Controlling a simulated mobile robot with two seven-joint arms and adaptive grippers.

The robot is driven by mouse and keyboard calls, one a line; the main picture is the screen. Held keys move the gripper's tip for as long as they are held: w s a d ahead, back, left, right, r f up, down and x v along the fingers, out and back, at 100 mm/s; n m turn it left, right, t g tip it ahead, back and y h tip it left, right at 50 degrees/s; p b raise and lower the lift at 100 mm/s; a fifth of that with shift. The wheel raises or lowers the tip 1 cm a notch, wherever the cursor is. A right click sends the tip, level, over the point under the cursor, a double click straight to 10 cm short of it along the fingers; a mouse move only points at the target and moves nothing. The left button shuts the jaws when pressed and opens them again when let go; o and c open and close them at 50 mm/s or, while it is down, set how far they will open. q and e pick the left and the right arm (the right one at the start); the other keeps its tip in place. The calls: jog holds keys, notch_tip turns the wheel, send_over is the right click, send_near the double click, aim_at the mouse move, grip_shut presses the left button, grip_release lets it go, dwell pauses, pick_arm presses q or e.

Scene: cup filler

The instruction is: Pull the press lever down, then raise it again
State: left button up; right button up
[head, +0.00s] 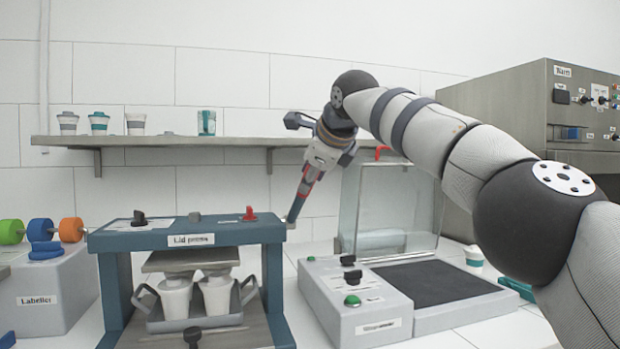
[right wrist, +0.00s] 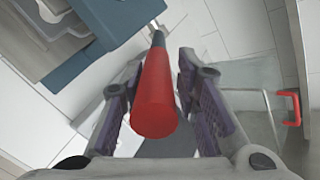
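The blue-framed lid press (head: 190,236) stands at the lower left of the head view. Its lever (head: 297,207) is at the right side of the frame, pointing up and tilted slightly right, with a red grip. In the right wrist view the red grip (right wrist: 156,95) runs between the two fingers. My right gripper (head: 318,160) is at the upper end of the lever; in the right wrist view (right wrist: 163,62) its fingers are apart, with a gap visible on each side of the grip. My left gripper is not in view.
Two white cups (head: 217,294) sit in a grey tray under the press plate. A grey machine (head: 352,300) with a clear raised cover (head: 390,205) stands to the right. A labeller (head: 55,295) is at the left. A shelf (head: 240,141) with cups runs behind.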

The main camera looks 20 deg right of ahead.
jog(key=shift+w, duration=0.1)
jog(key=v, duration=1.2)
